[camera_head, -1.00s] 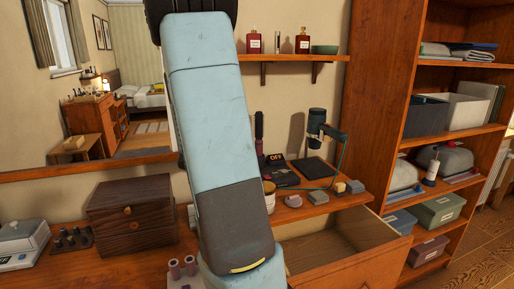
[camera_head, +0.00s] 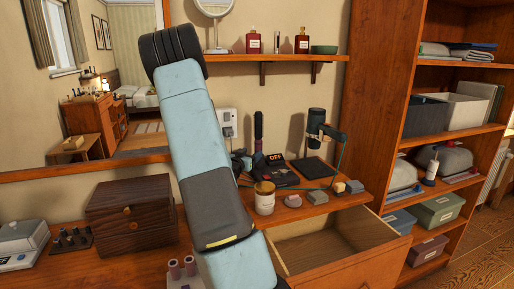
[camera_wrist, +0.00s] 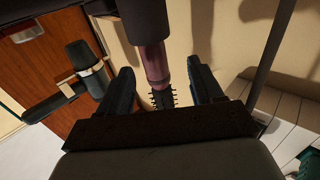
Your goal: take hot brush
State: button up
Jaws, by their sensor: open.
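The hot brush (camera_head: 258,128) stands upright near the wall on the dresser top, dark and slim in the head view. In the wrist view, the hot brush (camera_wrist: 153,62) shows a mauve, shiny shaft and a black bristled part. My gripper (camera_wrist: 161,72) is open, with one black finger on each side of the brush. Gaps show between the brush and both fingers, so it is not gripped. In the head view my gripper (camera_head: 241,161) is small and partly hidden behind my arm, close left of the brush.
A hair dryer (camera_head: 317,124) on a stand with a green cord is right of the brush. An open drawer (camera_head: 345,243) juts out below. A wall shelf (camera_head: 280,58) hangs above.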

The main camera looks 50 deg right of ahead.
aim_at(260, 147)
jog(key=x, duration=0.2)
jog(key=shift+w+d, duration=0.1)
jog(key=shift+d, duration=0.25)
jog(key=shift+s+x, duration=0.15)
jog(key=shift+x, duration=1.2)
jog(key=shift+s+x, duration=0.1)
jog(key=shift+x, duration=1.2)
jog(key=shift+r, duration=0.15)
jog(key=shift+c, duration=0.3)
grip_shut()
